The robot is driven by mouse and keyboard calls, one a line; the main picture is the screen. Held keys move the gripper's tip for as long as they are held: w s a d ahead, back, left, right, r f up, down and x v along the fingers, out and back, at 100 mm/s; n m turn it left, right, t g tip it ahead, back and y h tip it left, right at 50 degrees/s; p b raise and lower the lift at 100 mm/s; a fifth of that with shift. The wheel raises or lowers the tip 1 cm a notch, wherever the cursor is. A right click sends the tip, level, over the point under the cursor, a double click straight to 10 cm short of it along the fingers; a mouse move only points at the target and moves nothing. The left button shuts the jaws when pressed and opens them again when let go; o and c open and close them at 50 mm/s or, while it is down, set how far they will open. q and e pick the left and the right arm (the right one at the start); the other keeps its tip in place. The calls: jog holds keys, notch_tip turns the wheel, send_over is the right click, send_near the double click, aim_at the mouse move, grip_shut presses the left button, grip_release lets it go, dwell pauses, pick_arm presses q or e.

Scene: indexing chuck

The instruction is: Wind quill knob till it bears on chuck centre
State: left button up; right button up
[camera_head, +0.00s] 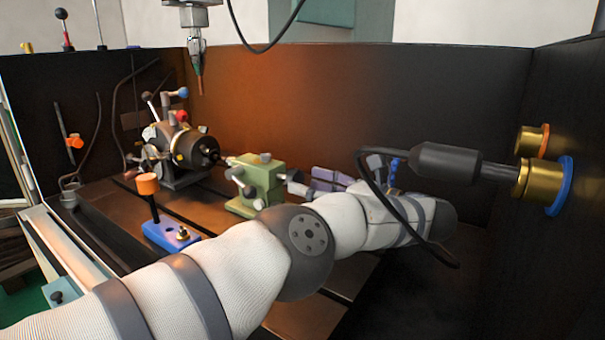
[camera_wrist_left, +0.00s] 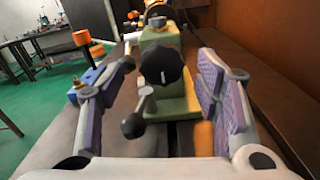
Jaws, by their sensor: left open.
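The green tailstock (camera_head: 258,182) stands on the brown machine table, facing the dark round chuck (camera_head: 203,151) of the indexing head. In the left wrist view the tailstock (camera_wrist_left: 180,105) shows end-on, with its black quill knob (camera_wrist_left: 162,66) straight ahead. A lever with a dark ball end (camera_wrist_left: 134,125) hangs below and left of the knob. My left gripper (camera_head: 325,180) is at the tailstock's right end. In the wrist view its purple-padded fingers (camera_wrist_left: 168,72) are open, one on each side of the knob, with gaps visible. The quill tip's contact with the chuck centre is too small to tell.
A blue clamp block with an orange-topped post (camera_head: 148,186) stands left of the tailstock. A spindle tool (camera_head: 197,50) hangs above. Dark enclosure walls (camera_head: 330,95) close the back and right. Brass and blue fittings (camera_head: 545,180) sit on the right wall.

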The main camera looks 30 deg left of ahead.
aim_at(300, 181)
pick_arm(q)
jog(key=a, duration=0.4)
jog(key=shift+w, duration=0.3)
jog(key=c, duration=1.2)
